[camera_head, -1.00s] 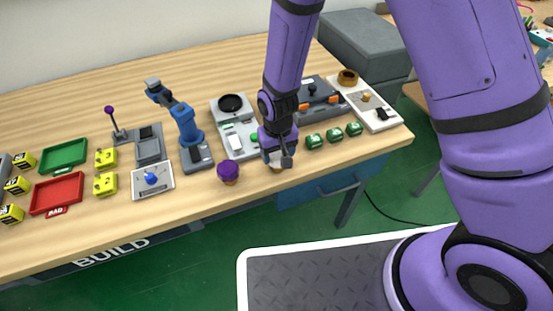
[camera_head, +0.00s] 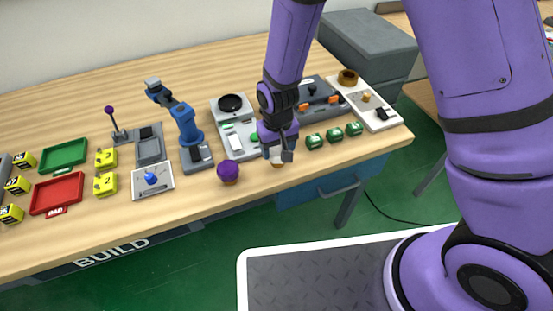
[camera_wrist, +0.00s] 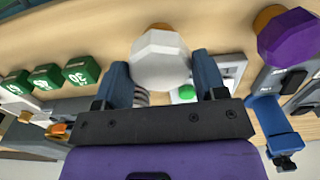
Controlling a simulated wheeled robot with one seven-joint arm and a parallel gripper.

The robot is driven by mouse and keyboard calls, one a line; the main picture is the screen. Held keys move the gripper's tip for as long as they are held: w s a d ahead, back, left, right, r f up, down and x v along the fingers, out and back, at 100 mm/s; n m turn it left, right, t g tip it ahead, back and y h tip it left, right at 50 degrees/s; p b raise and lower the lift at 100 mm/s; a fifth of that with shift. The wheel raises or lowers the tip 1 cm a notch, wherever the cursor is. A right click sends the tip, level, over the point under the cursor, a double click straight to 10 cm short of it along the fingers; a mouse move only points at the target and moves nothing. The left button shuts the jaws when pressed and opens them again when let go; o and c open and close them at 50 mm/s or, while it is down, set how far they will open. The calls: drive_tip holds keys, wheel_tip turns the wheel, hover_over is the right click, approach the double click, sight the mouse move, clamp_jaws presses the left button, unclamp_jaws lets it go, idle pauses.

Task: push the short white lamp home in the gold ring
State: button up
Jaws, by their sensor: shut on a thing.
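The short white lamp (camera_head: 277,157) is a faceted white knob with a gold-brown base, near the table's front edge in the head view. My gripper (camera_head: 279,151) is over it from above, shut on it. In the wrist view the white lamp (camera_wrist: 160,60) sits between the two fingers of my gripper (camera_wrist: 161,72), with a bit of its gold base showing beyond. Whether it is clear of the tabletop is hard to tell. The gold ring (camera_head: 348,77) is at the far end of a white panel (camera_head: 348,91), back right, apart from the lamp.
A purple faceted knob (camera_head: 229,171) stands left of the lamp. Several green numbered blocks (camera_head: 334,135) lie to its right. A dark grey unit with orange parts (camera_head: 317,97) and a panel with a black dial (camera_head: 230,102) are behind. A blue device (camera_head: 184,125) stands farther left.

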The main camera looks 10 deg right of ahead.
drive_tip(key=shift+r, duration=1.45)
